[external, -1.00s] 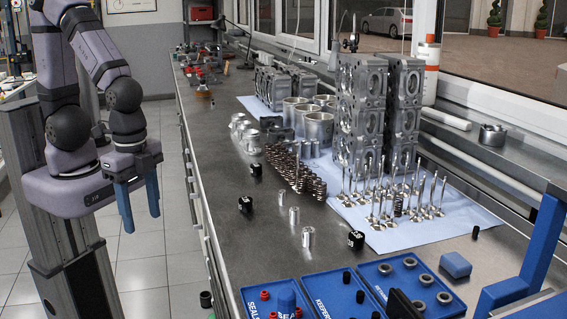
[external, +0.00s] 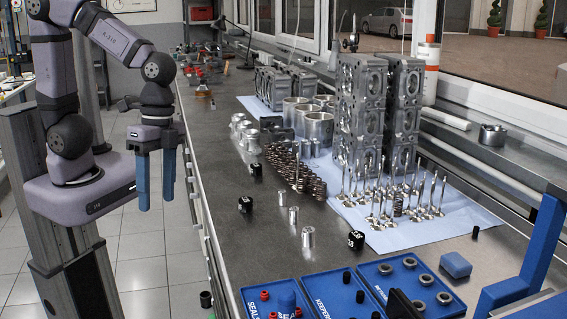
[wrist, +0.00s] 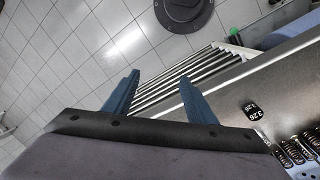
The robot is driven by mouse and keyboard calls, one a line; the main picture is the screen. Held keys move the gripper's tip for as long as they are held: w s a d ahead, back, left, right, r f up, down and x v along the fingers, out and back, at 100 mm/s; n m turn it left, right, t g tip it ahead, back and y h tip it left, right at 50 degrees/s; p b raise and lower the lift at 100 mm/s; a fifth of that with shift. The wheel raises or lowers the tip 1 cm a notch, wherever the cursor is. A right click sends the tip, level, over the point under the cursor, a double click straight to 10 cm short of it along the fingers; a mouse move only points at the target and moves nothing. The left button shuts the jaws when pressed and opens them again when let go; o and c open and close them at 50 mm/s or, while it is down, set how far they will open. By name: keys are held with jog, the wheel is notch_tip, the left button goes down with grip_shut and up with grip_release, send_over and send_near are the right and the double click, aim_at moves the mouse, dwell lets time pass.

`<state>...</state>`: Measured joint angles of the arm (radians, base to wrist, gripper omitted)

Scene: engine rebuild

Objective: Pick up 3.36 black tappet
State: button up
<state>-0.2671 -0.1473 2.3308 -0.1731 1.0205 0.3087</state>
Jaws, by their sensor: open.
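Several black tappets lie on the grey workbench (external: 224,170) in the external view: one near the springs (external: 256,170), one nearer the front edge (external: 245,204), and one further right (external: 356,239). Their labels are too small there to read surely. In the wrist view a black tappet (wrist: 252,110) with white digits, seemingly 3.26 or 3.36, lies on the bench to the right of my fingers. My gripper (external: 155,203) is open and empty, fingers pointing down, left of the bench edge over the floor. Its two blue fingers also show in the wrist view (wrist: 158,76).
Coil springs (external: 300,174), upright valves (external: 385,208) and tall cylinder heads (external: 360,120) stand to the right. Blue parts trays (external: 330,277) sit at the front. The bench's left strip is mostly clear.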

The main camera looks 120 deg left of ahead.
jog(key=w+a+f+n+t+h+b, duration=0.15)
jog(key=a+t+b, duration=0.25)
jog(key=a, duration=0.8)
jog(key=w+a+t+h+b, duration=0.1)
jog(key=w+a+t+b, duration=0.2)
jog(key=a, duration=1)
jog(key=s+a+r+t+y+b, duration=0.2)
jog(key=s+a+t+y+b, duration=0.35)
jog(key=s+a, duration=1.3)
jog(key=m+t+p, duration=0.1)
send_near(254, 164)
jog(key=shift+w, duration=0.75)
jog(key=shift+f, duration=0.4)
jog(key=shift+p+x, duration=1.9)
jog(key=shift+x, duration=1.15)
jog(key=shift+w+f, duration=0.15)
jog(key=shift+w, duration=0.45)
